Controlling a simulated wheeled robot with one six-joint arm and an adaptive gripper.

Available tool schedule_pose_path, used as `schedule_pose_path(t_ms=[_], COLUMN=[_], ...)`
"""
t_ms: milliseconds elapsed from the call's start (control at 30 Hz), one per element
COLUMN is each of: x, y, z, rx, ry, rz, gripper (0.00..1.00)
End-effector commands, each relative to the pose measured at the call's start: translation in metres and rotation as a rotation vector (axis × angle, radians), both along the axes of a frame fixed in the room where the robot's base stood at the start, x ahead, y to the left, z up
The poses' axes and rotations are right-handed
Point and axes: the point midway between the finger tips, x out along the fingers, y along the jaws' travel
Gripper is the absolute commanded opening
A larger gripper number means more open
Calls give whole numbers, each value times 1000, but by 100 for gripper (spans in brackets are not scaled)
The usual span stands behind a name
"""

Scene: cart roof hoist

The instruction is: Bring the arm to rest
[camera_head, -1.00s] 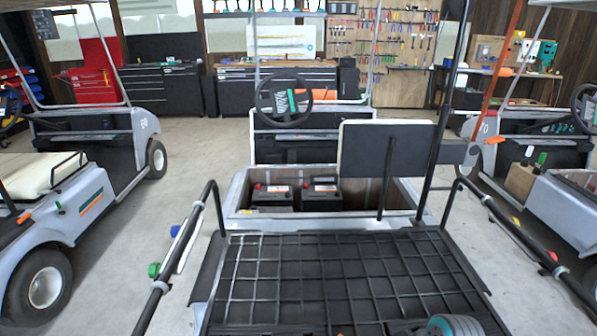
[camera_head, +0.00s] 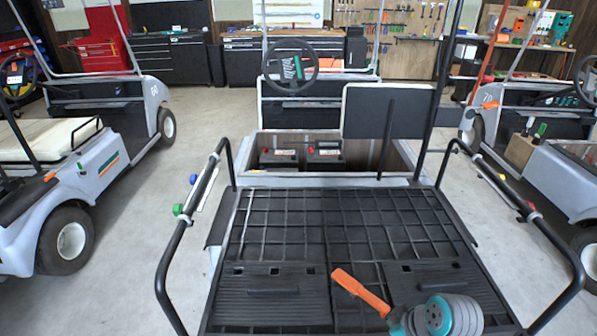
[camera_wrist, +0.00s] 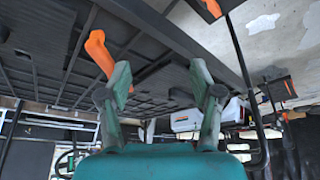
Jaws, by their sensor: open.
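My gripper (camera_wrist: 162,72) shows in the wrist view with its two teal and dark fingers spread apart and nothing between them. A grey and teal part of my arm (camera_head: 442,316) shows at the bottom of the head view, over the cart's black rear deck (camera_head: 300,225). An orange handle (camera_head: 361,292) appears just left of it, over the deck; its contact with the deck is unclear. In the wrist view the orange handle (camera_wrist: 99,55) is beside the left finger, apparently beyond it. The fingertips cannot be made out in the head view.
Black side rails (camera_head: 175,250) flank the deck. A dark seat back (camera_head: 388,112) and an open bay with batteries (camera_head: 325,155) lie ahead. Other carts stand left (camera_head: 70,200) and right (camera_head: 560,150), with bare floor between. Tool benches line the back.

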Motion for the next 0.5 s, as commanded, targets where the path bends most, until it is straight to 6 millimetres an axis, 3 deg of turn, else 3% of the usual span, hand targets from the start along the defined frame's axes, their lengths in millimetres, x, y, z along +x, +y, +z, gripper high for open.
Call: schedule_pose_path(t_ms=[500], x=[-35], y=[14], z=[-52], rx=[30], ry=[-91], rz=[-171], gripper=[65])
